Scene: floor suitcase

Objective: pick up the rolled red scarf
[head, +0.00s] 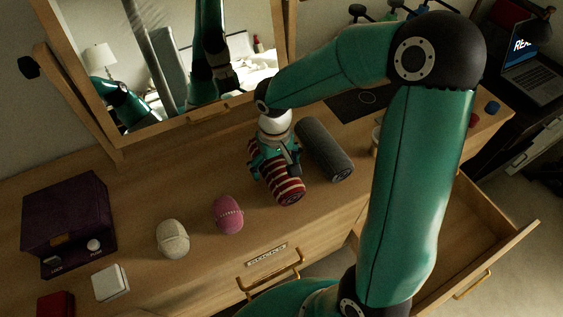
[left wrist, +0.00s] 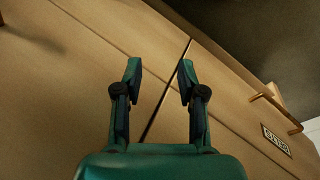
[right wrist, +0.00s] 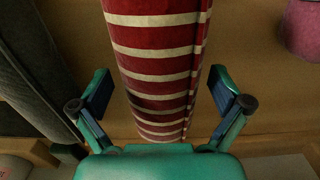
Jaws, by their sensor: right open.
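The rolled red scarf (head: 289,190) has cream stripes and lies on the wooden dresser top, below the mirror. My right gripper (head: 276,163) is over it and covers its far part. In the right wrist view the scarf (right wrist: 157,60) runs lengthwise between the two spread fingers of my right gripper (right wrist: 160,86). A gap shows on each side, so the gripper is open. My left gripper (left wrist: 159,68) is open and empty in front of the wooden drawer fronts. I cannot make it out in the head view.
A grey roll (head: 325,150) lies close right of the scarf. A pink roll (head: 228,214) and a cream roll (head: 172,238) lie to its left. A purple box (head: 68,222) stands at far left. The mirror (head: 185,60) rises behind. An open drawer (head: 470,235) juts out at right.

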